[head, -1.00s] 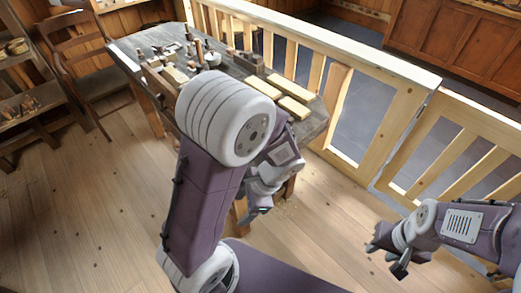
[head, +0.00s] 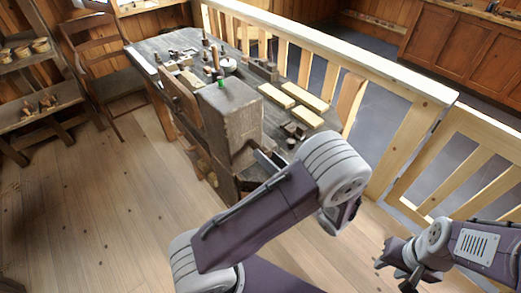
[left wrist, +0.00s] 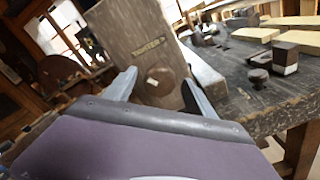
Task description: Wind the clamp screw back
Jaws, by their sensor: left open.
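A tall weathered wooden block (head: 235,118) stands at the near end of the workbench, with a small green spot on top. In the left wrist view the block (left wrist: 125,30) fills the middle and bears a small label (left wrist: 147,45). Below the label is a round shape with a pale square (left wrist: 152,80); I cannot tell whether this is the clamp screw. My left gripper (left wrist: 160,79) is open, its fingers pointing at that face with nothing gripped. In the head view my arm largely hides it. My right gripper (head: 392,272) is open and empty at lower right, away from the bench.
The workbench (head: 185,42) carries several tools and pale wooden bars (head: 293,97). A dark knob (left wrist: 258,78) and small blocks lie right of the wooden block. A wooden railing (head: 400,80) runs behind. A chair (head: 103,70) stands at left. The floor at front left is clear.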

